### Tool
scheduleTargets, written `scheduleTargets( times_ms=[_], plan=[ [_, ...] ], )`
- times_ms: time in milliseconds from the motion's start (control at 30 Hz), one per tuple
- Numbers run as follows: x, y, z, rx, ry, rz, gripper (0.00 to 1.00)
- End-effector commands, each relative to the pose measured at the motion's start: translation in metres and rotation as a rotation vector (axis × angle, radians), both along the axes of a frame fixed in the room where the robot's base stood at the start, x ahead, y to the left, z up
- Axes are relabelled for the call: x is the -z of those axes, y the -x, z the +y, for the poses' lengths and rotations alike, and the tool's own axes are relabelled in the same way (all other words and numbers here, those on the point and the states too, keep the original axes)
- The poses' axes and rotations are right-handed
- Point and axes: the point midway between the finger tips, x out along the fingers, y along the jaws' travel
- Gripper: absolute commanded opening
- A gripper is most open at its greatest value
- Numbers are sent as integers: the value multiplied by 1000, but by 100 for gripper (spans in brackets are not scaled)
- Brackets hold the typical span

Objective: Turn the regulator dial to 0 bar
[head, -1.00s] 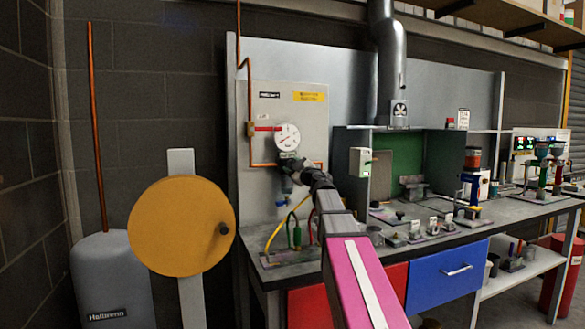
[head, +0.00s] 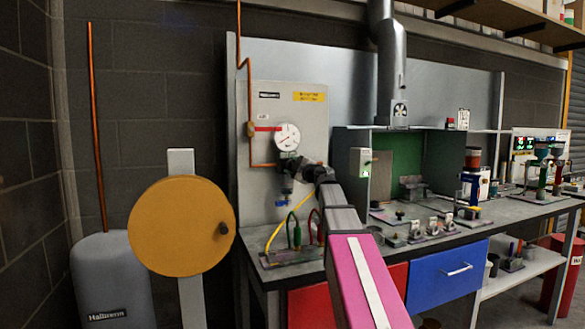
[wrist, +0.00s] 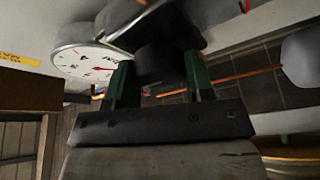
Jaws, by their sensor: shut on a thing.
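The round white pressure gauge (head: 287,137) is on the grey wall panel, above my gripper (head: 288,168). It also shows at the upper left of the wrist view (wrist: 88,62), with a red mark on its face; the reading is too small to tell. In the wrist view my gripper (wrist: 160,82) has its two green fingers on either side of the black regulator dial (wrist: 158,62) and is shut on it. The dial's own markings are not visible. In the head view my gripper and wrist hide most of the dial.
A copper pipe (head: 243,90) runs down the panel's left side. Hoses and fittings (head: 294,235) stand on the bench below. An orange disc (head: 180,226) stands at left. The green-backed booth (head: 408,155) is to the right.

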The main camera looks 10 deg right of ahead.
Motion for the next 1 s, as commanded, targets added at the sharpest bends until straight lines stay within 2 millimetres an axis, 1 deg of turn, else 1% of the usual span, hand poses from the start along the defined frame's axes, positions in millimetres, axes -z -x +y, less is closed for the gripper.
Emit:
scheduleTargets(
  times_ms=[133, 167, 200, 233, 500, 633, 767, 1000],
  plan=[
    [1, 1, 2, -4, 5, 1, 25],
    [1, 1, 1, -4, 5, 1, 55],
    [1, 1, 1, -4, 4, 0, 68],
    [1, 1, 1, -3, 4, 1, 73],
    [1, 1, 0, -2, 2, 1, 73],
    [2, 9, -4, 0, 1, 0, 73],
    [6, 27, -14, -1, 1, 0, 73],
    [13, 66, -38, 0, 2, 0, 73]
  ],
)
